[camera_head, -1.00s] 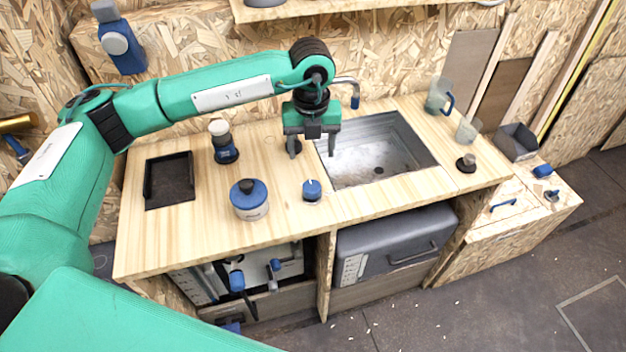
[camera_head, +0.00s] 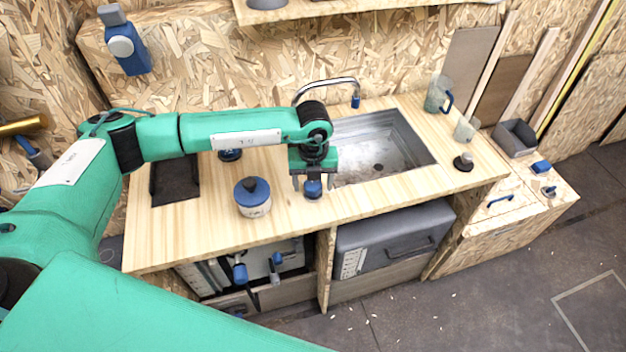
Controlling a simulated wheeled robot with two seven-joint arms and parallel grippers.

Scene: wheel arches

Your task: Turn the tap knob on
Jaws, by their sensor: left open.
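The tap (camera_head: 325,82) is a curved metal spout with a blue tip, behind the sink (camera_head: 385,150). My left arm hides part of the tap's base and the sink's left edge. My right gripper is not in view.
A white jar with a blue lid (camera_head: 253,197) stands left of the knob. A black tray (camera_head: 175,182) lies further left. A pitcher (camera_head: 437,95), a glass (camera_head: 466,129) and a small dark object (camera_head: 463,162) stand right of the sink. The counter's front edge is clear.

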